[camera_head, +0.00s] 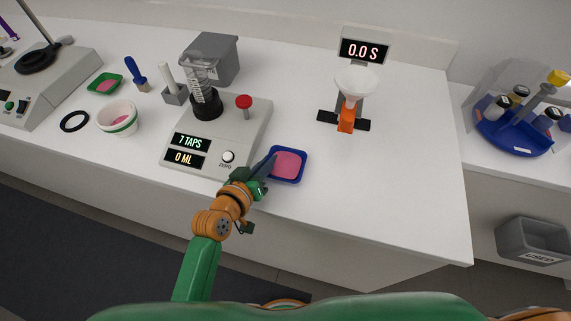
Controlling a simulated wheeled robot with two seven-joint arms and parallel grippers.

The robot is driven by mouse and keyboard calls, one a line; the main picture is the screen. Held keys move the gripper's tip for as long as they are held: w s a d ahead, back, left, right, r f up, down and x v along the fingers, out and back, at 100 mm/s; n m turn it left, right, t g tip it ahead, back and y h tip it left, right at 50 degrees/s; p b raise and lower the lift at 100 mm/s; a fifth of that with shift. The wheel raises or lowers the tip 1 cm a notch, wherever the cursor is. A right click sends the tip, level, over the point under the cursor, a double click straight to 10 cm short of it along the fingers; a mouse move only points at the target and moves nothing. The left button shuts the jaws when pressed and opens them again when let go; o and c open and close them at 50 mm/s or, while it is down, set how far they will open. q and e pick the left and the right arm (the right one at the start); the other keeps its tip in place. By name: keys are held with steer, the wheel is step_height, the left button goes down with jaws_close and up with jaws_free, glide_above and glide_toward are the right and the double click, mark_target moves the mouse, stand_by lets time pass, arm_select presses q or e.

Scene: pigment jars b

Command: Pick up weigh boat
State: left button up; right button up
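A blue square weigh boat (303,167) with pink powder in it sits on the white bench, right of the tap-counting scale. A smaller green weigh boat (106,84), also with pink content, sits at the far left. My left gripper (266,168) is at the left side of the blue weigh boat, with its dark fingertips close to or overlapping the boat's left rim. Whether they touch the rim, and how far apart they are, I cannot tell. My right gripper is not in view.
The scale (247,125) reads "7 TAPS" and "0 ML" and stands just left of the blue boat. A white bowl (118,119) is farther left. A funnel stand (346,118) with a "0.0 S" display is behind right. The bench right of the boat is clear.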

arm_select(q)
steer(key=shift+s+a+r, duration=0.1)
steer(key=shift+s, duration=0.05)
jaws_close()
stand_by(1.3)
